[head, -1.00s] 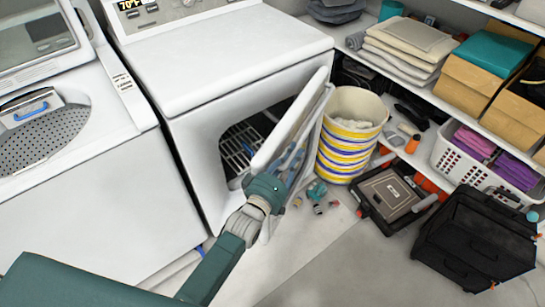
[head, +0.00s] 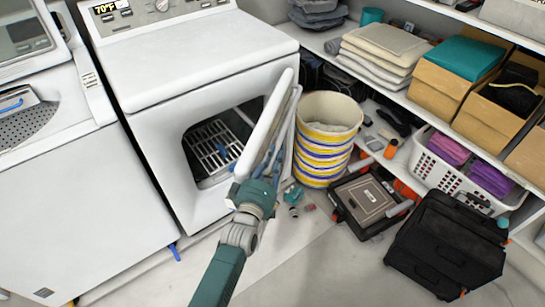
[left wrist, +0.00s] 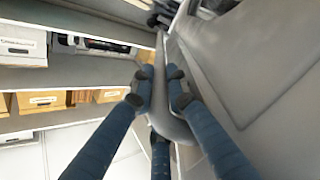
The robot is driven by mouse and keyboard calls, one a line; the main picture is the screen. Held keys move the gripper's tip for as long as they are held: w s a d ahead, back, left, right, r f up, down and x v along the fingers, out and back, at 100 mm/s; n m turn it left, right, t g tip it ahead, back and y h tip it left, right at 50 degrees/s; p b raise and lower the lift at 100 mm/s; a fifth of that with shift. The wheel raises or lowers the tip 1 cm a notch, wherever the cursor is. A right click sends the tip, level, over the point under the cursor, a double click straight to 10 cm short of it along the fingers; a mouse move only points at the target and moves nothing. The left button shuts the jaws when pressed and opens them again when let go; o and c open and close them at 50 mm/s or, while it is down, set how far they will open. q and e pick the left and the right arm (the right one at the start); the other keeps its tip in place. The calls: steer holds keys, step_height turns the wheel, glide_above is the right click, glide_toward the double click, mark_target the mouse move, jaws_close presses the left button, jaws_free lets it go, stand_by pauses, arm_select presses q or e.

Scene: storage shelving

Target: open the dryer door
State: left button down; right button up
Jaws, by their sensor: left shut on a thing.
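The white dryer (head: 185,60) stands in the middle left of the head view. Its door (head: 268,122) stands partly open, swung out from the front on its right side. A wire rack shows inside the dark opening (head: 213,150). My left gripper (head: 268,165) is at the door's free edge, low in the head view; its fingers are partly hidden by the door. In the left wrist view, the two blue fingers (left wrist: 160,88) are closed on either side of the door's edge (left wrist: 160,110). My right gripper is not in view.
A striped bucket (head: 325,135) stands close to the right of the door. A black toolbox (head: 365,200) and a black case (head: 448,245) are on the floor to the right. Shelves with towels (head: 385,50) and boxes line the right. A white washer (head: 80,200) is at left.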

arm_select(q)
steer(key=c, duration=1.7)
jaws_free()
steer(key=shift+a+f, duration=0.1)
steer(key=shift+f, duration=0.05)
steer(key=v, duration=1.2)
